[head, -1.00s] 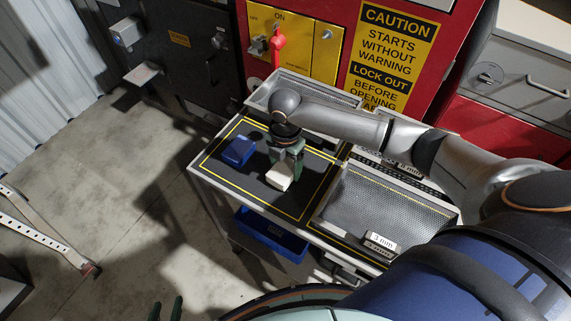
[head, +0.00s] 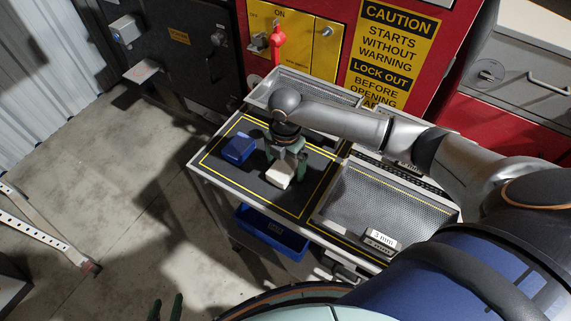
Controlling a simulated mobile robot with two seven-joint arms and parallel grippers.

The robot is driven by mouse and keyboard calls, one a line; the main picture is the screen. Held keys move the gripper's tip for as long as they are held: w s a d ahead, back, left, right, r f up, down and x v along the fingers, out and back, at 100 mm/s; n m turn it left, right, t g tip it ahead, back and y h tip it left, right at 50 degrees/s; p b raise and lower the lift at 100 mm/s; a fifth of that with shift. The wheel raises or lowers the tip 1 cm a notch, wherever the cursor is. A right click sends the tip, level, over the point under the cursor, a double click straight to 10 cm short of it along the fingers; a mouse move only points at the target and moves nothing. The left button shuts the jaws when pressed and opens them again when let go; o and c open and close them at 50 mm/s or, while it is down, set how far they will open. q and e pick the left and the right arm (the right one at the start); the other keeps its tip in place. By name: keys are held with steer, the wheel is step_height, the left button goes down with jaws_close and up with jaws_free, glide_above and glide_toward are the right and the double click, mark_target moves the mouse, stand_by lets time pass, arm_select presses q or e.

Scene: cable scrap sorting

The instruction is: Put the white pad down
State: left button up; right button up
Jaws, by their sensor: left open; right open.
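The white pad (head: 280,174) lies on the dark mat (head: 260,194) inside the yellow outline, right of a blue block (head: 238,150). My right gripper (head: 285,162) is directly over the pad, its green fingers open and spread to either side of it. Whether a finger still touches the pad is too small to tell. My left gripper (head: 166,308) shows only as green fingertips at the bottom edge. They are apart and empty, away from the cart.
A blue bin (head: 272,233) sits below the cart top. A red and yellow cabinet (head: 300,40) stands behind. Open floor (head: 120,200) lies left.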

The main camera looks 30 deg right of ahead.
mark_target(287, 166)
steer(key=shift+f+b, duration=0.2)
steer(key=shift+b, duration=0.2)
step_height(287, 166, up, 13)
steer(key=shift+d+p, duration=0.2)
steer(key=shift+p, duration=0.2)
steer(key=shift+s+f, duration=0.15)
steer(key=shift+f, duration=0.05)
